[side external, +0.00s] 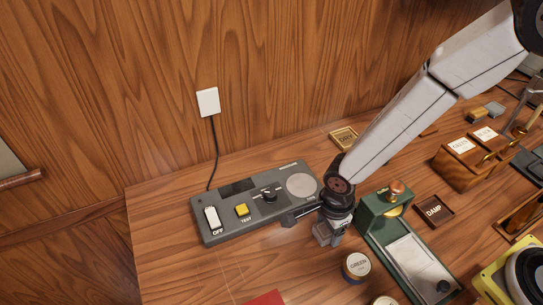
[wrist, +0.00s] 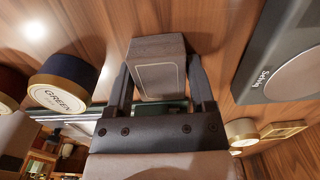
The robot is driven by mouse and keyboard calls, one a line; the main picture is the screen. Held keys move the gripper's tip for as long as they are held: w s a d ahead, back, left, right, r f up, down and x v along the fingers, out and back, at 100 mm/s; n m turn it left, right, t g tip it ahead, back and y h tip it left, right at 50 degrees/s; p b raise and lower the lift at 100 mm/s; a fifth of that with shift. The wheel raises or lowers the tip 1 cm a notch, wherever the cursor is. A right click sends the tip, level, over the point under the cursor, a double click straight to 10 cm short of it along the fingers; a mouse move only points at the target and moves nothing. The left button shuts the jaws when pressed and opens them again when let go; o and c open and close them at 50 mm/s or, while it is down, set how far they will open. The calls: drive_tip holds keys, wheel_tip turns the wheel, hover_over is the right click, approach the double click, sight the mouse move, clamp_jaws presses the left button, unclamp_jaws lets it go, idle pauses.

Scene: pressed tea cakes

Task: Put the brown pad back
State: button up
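My gripper (wrist: 158,90) is shut on a grey-brown block with a thin pale outline on its face, which looks like the brown pad (wrist: 157,68). One finger lies along each side of it. In the side external view, my gripper (side external: 322,222) is above the table, between the grey control box and the green press, and the pad (side external: 327,237) shows below it. A dark tray marked DAMP (side external: 435,210) stands right of the press and looks empty. A brass-coloured tray (side external: 343,138) lies behind my arm; its lettering is too small to read.
The grey control box (side external: 222,231) is close on the left. The green press (side external: 384,215) is close on the right, with a round GREEN tin (side external: 356,267) in front. Wooden boxes (side external: 468,160) and two small blocks (side external: 485,112) stand at the back right. Bare table shows at front left.

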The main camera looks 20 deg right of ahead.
drive_tip(key=shift+o, duration=1.3)
drive_tip(key=shift+r, duration=0.15)
wheel_tip(320, 180, up, 12)
idle(0.4)
